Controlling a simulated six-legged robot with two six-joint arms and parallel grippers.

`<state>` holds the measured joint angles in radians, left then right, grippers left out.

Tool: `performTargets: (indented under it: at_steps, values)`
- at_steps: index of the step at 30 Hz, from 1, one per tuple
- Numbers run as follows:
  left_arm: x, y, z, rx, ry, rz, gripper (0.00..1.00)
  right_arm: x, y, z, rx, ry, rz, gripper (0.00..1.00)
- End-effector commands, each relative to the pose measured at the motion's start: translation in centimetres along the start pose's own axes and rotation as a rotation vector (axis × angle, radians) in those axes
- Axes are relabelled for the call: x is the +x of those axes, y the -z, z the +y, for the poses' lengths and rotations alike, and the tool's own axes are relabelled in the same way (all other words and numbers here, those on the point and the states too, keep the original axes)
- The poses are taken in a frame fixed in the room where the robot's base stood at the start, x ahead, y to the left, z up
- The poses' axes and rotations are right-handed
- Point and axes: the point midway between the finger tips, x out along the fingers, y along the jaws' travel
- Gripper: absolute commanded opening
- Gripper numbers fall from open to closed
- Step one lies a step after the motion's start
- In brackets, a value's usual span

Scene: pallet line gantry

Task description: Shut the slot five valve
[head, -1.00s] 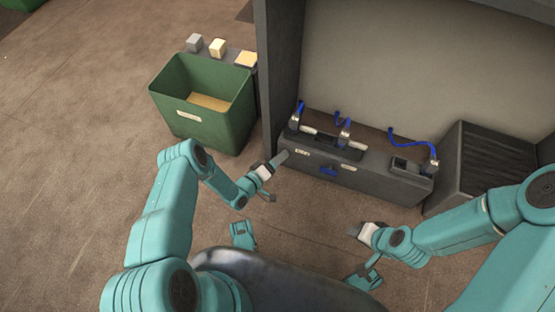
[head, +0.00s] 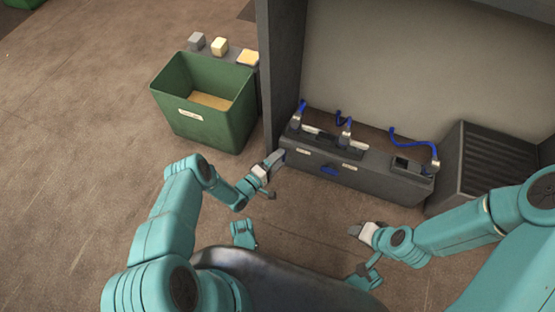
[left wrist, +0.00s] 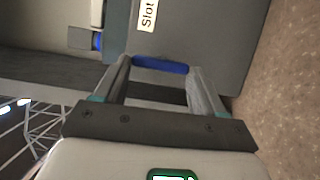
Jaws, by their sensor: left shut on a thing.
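A dark grey valve block (head: 385,188) stands at the foot of the gantry, with labels (head: 303,152) on its front. In the left wrist view, a blue valve handle (left wrist: 160,65) lies between the fingertips of my left gripper (left wrist: 163,78), which is shut on it. A white label (left wrist: 147,14) reading "Slot" shows just above; its number is cut off. In the head view, my left gripper (head: 274,160) is at the block's left end and hides this handle. Another blue handle (head: 329,170) is on the block's front. My right gripper (head: 357,231) is in front of the block, apart from it.
Blue hoses (head: 415,145) with metal plugs rise from the block's top. A dark ribbed box (head: 490,160) stands to its right. A green bin (head: 205,105) stands to the left, with small blocks (head: 219,46) behind it. Floor between my arms is clear.

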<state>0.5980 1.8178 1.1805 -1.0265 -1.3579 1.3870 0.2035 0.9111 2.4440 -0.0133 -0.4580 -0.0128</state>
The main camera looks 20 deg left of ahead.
Motion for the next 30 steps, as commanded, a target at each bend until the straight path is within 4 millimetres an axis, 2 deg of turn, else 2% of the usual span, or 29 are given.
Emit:
performTargets:
  at_steps: [8, 9, 11, 12, 30]
  values:
    - [0.03, 0.25, 0.11, -0.001, -0.003, 0.006, 0.40, 0.00, 0.00, 0.00, 0.000, 0.000, 0.000, 0.43]
    - [0.03, 0.26, 0.11, -0.001, -0.003, 0.006, 0.73, 0.00, 0.00, 0.00, 0.000, 0.000, 0.000, 0.43]
    - [0.02, 0.26, 0.10, -0.001, -0.002, 0.006, 0.93, 0.00, 0.00, 0.00, 0.000, 0.000, 0.000, 0.43]
    - [0.02, 0.23, 0.09, -0.001, -0.002, 0.005, 0.96, 0.00, 0.00, 0.00, 0.000, 0.000, 0.000, 0.43]
    - [-0.11, -0.27, -0.01, -0.001, 0.000, 0.001, 0.96, 0.00, 0.00, 0.00, 0.000, 0.000, 0.000, 0.43]
